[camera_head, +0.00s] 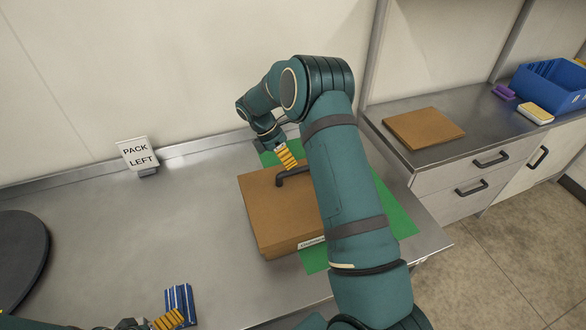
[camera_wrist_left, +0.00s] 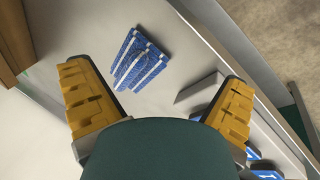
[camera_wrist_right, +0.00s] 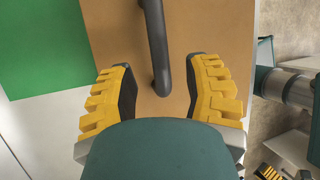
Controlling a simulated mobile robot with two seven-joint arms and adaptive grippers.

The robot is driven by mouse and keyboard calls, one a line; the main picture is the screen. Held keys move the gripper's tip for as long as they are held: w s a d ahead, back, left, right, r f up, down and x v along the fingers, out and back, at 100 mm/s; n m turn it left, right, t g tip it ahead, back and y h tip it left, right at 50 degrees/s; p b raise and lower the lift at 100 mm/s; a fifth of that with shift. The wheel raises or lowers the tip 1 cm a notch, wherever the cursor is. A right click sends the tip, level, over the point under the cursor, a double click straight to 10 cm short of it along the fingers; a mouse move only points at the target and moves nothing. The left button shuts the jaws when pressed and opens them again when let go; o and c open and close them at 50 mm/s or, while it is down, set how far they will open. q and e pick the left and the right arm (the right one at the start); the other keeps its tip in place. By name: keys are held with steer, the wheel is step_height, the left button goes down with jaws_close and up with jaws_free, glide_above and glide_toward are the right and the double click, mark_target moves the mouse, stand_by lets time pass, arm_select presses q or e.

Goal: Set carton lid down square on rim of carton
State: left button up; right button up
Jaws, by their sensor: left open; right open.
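A brown carton (camera_head: 262,238) with a partly hidden white label stands on the bench. Its brown top, which looks like the lid (camera_head: 262,197), has a dark bar handle (camera_head: 293,176). I cannot make out a seam between lid and rim. My right gripper (camera_head: 286,157) is open at the handle. In the right wrist view the handle (camera_wrist_right: 156,50) reaches between the spread fingers (camera_wrist_right: 163,95), touching neither. My right arm hides the carton's right part. My left gripper (camera_head: 168,320) is open and empty at the front of the bench; it also shows in the left wrist view (camera_wrist_left: 160,100).
A green mat (camera_head: 402,212) lies under the carton. A blue-and-white pack (camera_head: 180,300) is close to my left gripper. A "PACK LEFT" sign (camera_head: 138,153) stands at the back. The right counter holds a flat brown board (camera_head: 423,128) and a blue bin (camera_head: 550,88). Mid-left bench is clear.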

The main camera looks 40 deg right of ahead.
steer(key=v, duration=0.6)
steer(key=shift+r, duration=0.2)
steer(key=shift+f, duration=0.1)
